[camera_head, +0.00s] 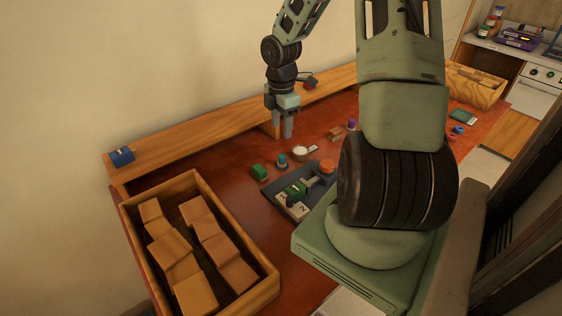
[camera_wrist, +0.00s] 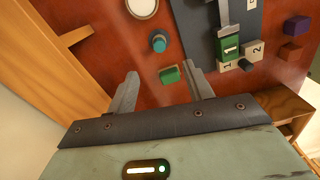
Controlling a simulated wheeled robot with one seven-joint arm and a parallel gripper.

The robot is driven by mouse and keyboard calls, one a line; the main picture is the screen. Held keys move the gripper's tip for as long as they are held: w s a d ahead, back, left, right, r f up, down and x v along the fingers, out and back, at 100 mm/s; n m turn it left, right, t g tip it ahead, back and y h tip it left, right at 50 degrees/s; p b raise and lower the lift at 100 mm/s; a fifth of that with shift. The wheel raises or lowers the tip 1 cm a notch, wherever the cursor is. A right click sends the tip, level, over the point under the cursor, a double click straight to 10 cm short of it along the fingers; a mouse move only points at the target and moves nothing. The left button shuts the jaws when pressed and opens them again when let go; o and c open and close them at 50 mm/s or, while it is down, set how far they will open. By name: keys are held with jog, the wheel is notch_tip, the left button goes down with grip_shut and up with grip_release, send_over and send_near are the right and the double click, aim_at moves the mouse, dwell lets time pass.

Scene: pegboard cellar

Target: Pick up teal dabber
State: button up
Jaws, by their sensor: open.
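The teal dabber (camera_head: 282,160) is a small knob with a dark base, standing on the red-brown table between a green block and a white round dish. In the wrist view the dabber (camera_wrist: 159,41) lies just beyond the fingertips, near the middle between them. My gripper (camera_head: 282,132) is open and empty above the table, pointing down, toward the wall side of the dabber. In the wrist view my gripper (camera_wrist: 161,72) has its two fingers spread apart, with the green block (camera_wrist: 169,75) showing between them.
A grey tray (camera_head: 272,197) with a green piece and tiles marked 1 and 2 lies close by. The white dish (camera_head: 300,151) is beside the dabber. A wooden box (camera_head: 263,285) of blocks stands at the left front. A raised wooden ledge (camera_head: 200,132) runs along the wall.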

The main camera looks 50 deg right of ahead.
aim_at(282, 155)
notch_tip(282, 155, down, 13)
jog(key=shift+r, duration=0.15)
jog(key=c, duration=1.1)
